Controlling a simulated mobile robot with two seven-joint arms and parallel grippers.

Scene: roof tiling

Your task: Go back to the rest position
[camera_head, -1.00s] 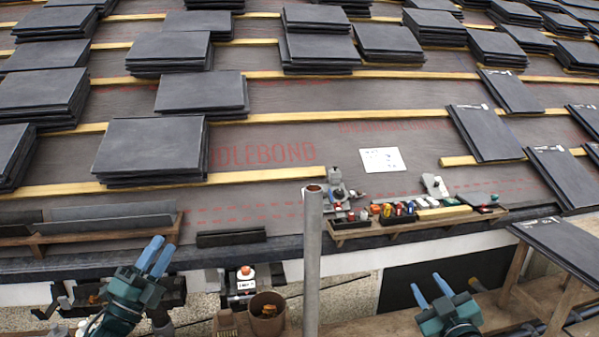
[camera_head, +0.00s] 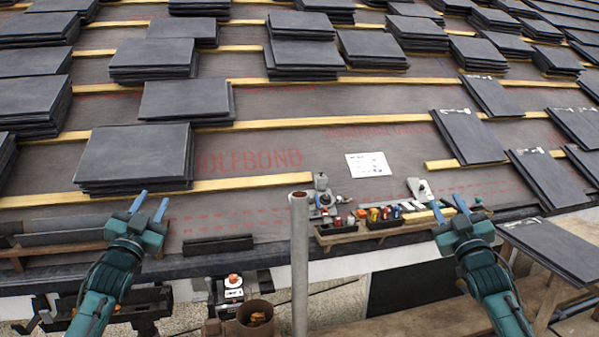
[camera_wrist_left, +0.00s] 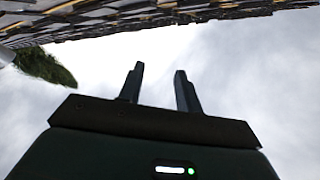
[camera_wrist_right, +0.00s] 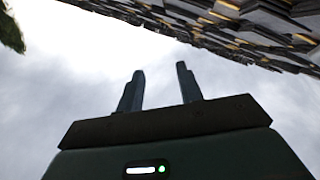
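My left gripper (camera_head: 150,206) is raised in front of the lower roof edge at the left, with its blue fingers apart and nothing between them. The left wrist view shows the same two fingers (camera_wrist_left: 160,88) spread and empty against the sky. My right gripper (camera_head: 450,207) is raised at the right, in front of the tool tray's right end. Its fingers (camera_wrist_right: 159,90) are also apart and empty in the right wrist view. Neither gripper visibly holds anything.
A wooden tray (camera_head: 345,235) of tools lies along the roof edge. A metal pole (camera_head: 300,265) stands upright between my arms. Stacked slates (camera_head: 135,155) sit on the battens (camera_head: 250,188). A slate-topped bench (camera_head: 550,245) is at the right. A bucket (camera_head: 255,318) stands below.

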